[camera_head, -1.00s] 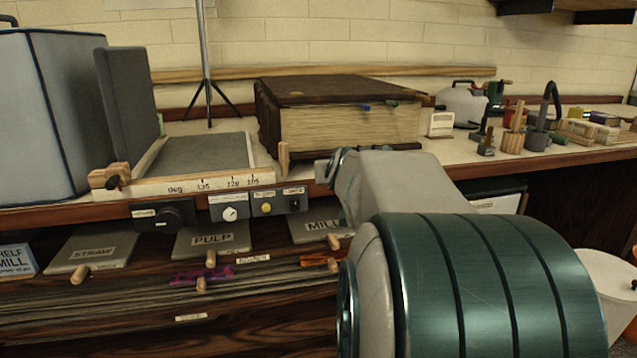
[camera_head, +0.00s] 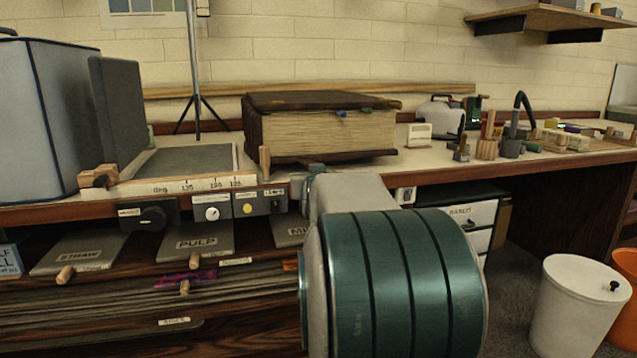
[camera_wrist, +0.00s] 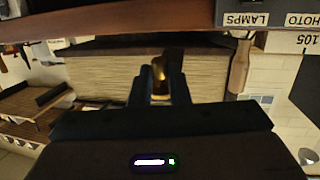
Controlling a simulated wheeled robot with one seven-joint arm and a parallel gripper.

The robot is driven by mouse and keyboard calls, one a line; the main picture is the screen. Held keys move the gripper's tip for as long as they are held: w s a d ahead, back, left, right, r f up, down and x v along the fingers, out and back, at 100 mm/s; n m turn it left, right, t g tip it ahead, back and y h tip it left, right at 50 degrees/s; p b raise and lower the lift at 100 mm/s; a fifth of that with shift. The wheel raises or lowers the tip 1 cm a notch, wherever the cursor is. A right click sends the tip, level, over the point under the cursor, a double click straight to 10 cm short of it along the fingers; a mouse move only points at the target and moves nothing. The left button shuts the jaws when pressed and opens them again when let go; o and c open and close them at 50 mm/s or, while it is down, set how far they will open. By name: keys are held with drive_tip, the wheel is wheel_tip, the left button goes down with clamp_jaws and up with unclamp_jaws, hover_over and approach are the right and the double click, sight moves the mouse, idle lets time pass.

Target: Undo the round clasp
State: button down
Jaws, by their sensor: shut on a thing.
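A very large thick book (camera_head: 335,132) with a dark brown cover and pale page edges lies on the bench. Its page edges also fill the middle of the wrist view (camera_wrist: 105,75), which is upside down. In that view my gripper (camera_wrist: 163,80) is in front of the page edges, its dark fingers shut on a small brass-coloured piece (camera_wrist: 160,75), which looks like the round clasp. The fingers cover part of it, so its full shape and whether it is fastened cannot be told. In the head view my arm hides the gripper and the clasp.
A wooden peg (camera_head: 264,162) stands at the bench edge left of the book. A grey board with a wooden scale (camera_head: 180,185) lies further left. Below are knobs and labelled lids (camera_head: 190,240). Tools (camera_head: 510,145) stand to the right. A white bin (camera_head: 575,305) stands on the floor.

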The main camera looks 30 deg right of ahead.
drive_tip(key=shift+f, duration=0.35)
drive_tip(key=c, duration=1.4)
unclamp_jaws()
drive_tip(key=shift+o, duration=0.2)
drive_tip(key=shift+r, duration=0.1)
drive_tip(key=shift+w, duration=0.1)
drive_tip(key=shift+a+r, duration=0.1)
drive_tip(key=p+v, duration=0.6)
drive_tip(key=v, duration=0.7)
drive_tip(key=shift+s+a, duration=0.15)
drive_tip(key=shift+s, duration=0.25)
drive_tip(key=shift+r, duration=0.1)
